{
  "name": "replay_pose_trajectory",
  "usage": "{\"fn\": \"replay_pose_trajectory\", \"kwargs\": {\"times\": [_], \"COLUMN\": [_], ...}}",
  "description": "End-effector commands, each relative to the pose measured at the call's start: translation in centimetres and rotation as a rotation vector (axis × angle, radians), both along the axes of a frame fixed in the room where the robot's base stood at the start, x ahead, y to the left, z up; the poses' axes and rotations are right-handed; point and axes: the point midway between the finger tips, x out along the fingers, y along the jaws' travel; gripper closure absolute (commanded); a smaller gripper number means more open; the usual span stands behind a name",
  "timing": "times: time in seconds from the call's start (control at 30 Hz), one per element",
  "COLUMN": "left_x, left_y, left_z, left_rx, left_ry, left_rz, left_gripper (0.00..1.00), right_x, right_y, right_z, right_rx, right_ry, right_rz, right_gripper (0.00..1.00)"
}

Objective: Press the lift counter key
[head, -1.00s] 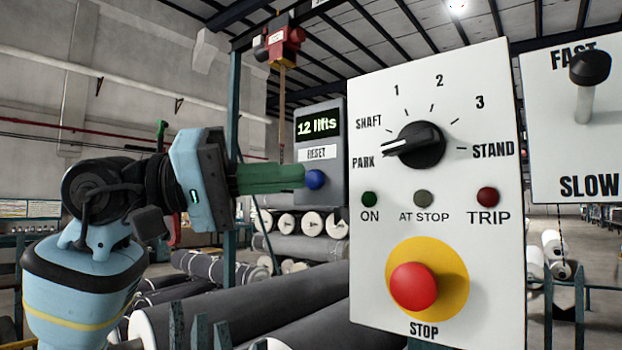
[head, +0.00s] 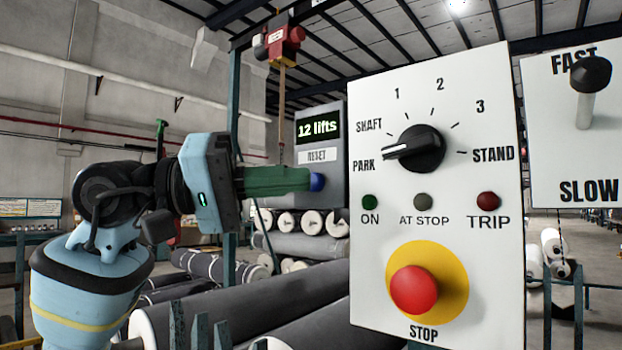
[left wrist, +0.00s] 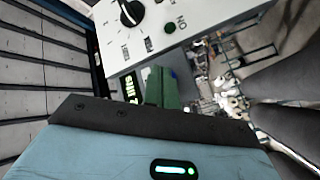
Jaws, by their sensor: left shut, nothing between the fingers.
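The lift counter (head: 333,120) is a grey box with a lit display (head: 318,127) reading "12 lifts". Under it is a white RESET label (head: 317,155) and a round blue key (head: 317,182). My left gripper (head: 308,179) is shut and empty, its green fingers pointing right. In the head view the fingertips overlap the left edge of the blue key; I cannot tell whether they touch it. My right gripper is not in view.
Close on the right stands a white panel (head: 480,260) with a rotary knob (head: 414,149), lamps and a red STOP button (head: 413,289). A FAST/SLOW lever panel (head: 560,150) is beyond it. Grey rolls (head: 230,305) lie below and behind.

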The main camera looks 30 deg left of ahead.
Motion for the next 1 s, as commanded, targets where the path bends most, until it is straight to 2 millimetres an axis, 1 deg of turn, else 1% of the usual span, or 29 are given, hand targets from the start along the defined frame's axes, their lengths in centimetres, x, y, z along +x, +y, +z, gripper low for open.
{"fn": "replay_pose_trajectory", "kwargs": {"times": [1.0], "left_x": [0.75], "left_y": [-0.07], "left_z": [-0.03], "left_rx": [0.001], "left_ry": [0.001], "left_rz": [0.0], "left_gripper": [1.0], "right_x": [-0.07], "right_y": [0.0], "right_z": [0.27], "right_rx": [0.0], "right_ry": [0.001], "right_rz": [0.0], "right_gripper": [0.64]}}
